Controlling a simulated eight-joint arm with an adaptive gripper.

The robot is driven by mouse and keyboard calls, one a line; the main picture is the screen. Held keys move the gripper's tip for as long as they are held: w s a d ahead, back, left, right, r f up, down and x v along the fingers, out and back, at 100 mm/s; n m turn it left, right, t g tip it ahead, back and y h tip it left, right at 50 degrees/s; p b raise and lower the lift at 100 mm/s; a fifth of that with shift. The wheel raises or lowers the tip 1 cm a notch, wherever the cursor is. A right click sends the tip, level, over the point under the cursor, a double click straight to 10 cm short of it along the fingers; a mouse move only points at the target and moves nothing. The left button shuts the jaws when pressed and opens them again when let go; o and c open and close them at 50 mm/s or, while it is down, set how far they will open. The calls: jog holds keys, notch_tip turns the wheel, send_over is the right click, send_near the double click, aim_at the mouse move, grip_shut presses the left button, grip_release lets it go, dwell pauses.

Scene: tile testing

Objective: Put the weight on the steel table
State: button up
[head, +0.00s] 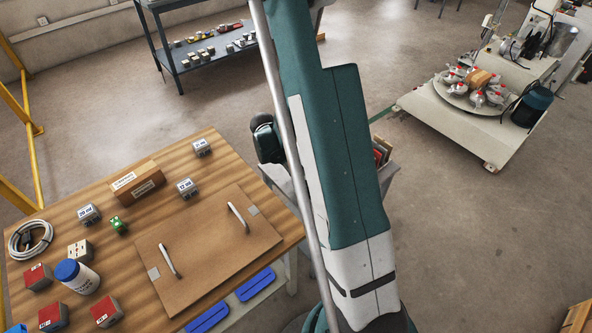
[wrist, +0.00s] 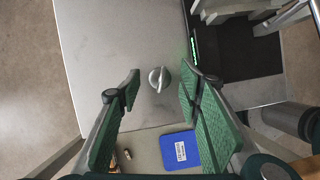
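A small round silver piece with a raised ridge (wrist: 159,79) stands on a smooth grey metal surface (wrist: 100,40) in the wrist view. It looks like a weight or a knob; I cannot tell which. My gripper (wrist: 159,84) is open, with its green-padded fingers on either side of this piece in the picture. No contact shows, and the height gap is unclear. In the head view, my arm hides the gripper and the piece. A grey table (head: 290,185) shows partly behind my arm there; I cannot tell if it is the steel table.
A wooden table (head: 205,160) on the left carries grey and red blocks, a cable coil (head: 30,240), a blue-capped jar (head: 77,277) and a board with handles (head: 205,255). A labelled blue item (wrist: 180,151) lies near my gripper. A white machine (head: 470,110) stands at right.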

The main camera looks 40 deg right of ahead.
jog(key=p+v, duration=0.2)
jog(key=v, duration=0.7)
jog(key=shift+a+r, duration=0.15)
jog(key=shift+r, duration=0.25)
jog(key=shift+r, duration=0.1)
jog(key=s+a+r+m+t+y, duration=0.1)
jog(key=s+a+r+m+t, duration=0.2)
jog(key=a+r, duration=0.55)
jog(key=s+a+r+m+t+y, duration=0.15)
jog(key=a+r+m, duration=0.3)
jog(key=r, duration=0.75)
jog(key=s+a+r+m+t+y, duration=0.1)
jog(key=s+a+r+m+t, duration=0.1)
jog(key=s+a+r+m, duration=0.2)
jog(key=s+a+r+m+t+y, duration=0.1)
jog(key=s+a+r+m, duration=0.3)
jog(key=s+a, duration=0.5)
notch_tip(320, 180, up, 2)
jog(key=shift+s+a+r+t, duration=0.2)
jog(key=shift+s+t, duration=0.15)
jog(key=shift+s, duration=0.55)
jog(key=o, duration=0.6)
